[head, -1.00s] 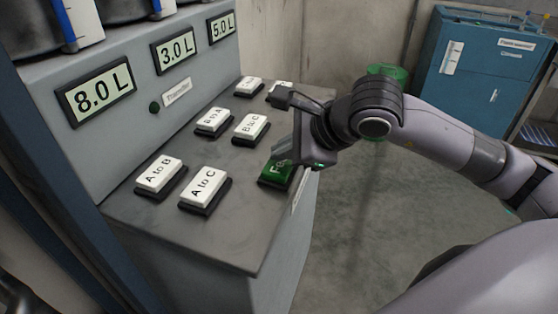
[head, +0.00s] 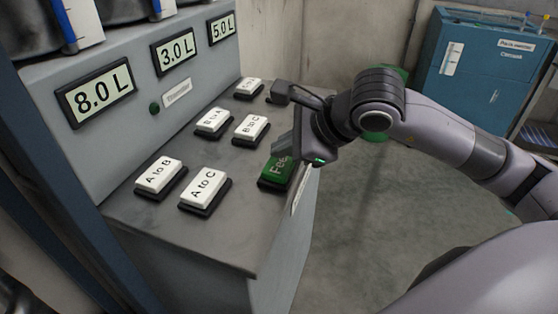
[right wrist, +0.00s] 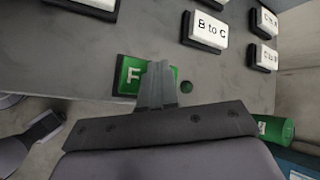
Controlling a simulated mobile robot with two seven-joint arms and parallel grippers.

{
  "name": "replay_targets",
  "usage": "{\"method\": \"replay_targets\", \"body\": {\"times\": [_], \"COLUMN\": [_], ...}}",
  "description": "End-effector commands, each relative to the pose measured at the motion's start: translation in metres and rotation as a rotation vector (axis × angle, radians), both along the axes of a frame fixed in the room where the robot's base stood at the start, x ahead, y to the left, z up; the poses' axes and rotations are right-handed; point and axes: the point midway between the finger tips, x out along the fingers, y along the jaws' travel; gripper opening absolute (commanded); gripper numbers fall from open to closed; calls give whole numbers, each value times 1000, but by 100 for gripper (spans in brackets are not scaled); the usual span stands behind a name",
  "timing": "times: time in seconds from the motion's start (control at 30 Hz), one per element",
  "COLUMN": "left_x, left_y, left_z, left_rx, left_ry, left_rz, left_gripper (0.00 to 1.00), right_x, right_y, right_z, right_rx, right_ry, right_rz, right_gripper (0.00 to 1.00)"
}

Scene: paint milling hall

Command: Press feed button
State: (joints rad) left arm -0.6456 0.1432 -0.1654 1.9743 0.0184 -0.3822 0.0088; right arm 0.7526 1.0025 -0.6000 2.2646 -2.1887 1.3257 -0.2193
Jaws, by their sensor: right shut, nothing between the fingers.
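The green feed button (head: 273,175) sits on a dark base near the right edge of the sloped console top. Its letters "Fee" show in the head view, and the rest is covered. My right gripper (head: 280,148) is shut and empty, with its fingertips over the button's far side. In the right wrist view the closed fingers (right wrist: 157,70) cover the middle of the green button (right wrist: 131,77), leaving the letter "F" clear. I cannot tell whether the fingertips touch it. My left gripper is not in view.
White buttons stand close by, including "A to C" (head: 204,188), "A to B" (head: 159,175) and "B to C" (head: 250,127). Displays read 8.0 L (head: 96,92), 3.0 L (head: 175,53) and 5.0 L (head: 222,27). A blue cabinet (head: 480,85) stands behind on the right.

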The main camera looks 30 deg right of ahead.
Motion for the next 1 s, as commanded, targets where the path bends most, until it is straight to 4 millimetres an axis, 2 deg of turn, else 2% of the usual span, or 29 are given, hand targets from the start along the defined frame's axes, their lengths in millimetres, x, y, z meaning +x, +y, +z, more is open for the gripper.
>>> {"method": "replay_targets", "body": {"times": [0.17, 0.7, 1.0], "left_x": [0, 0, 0], "left_y": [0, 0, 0], "left_z": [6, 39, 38], "left_rx": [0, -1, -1], "left_ry": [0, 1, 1], "left_rz": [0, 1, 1], "left_gripper": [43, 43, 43], "right_x": [0, 0, 0], "right_y": [0, 0, 0], "right_z": [9, 60, 60], "right_rx": [1, 1, 1], "right_ry": [-1, -2, 0], "right_rz": [0, 1, 1], "right_gripper": [0, 0, 0]}}
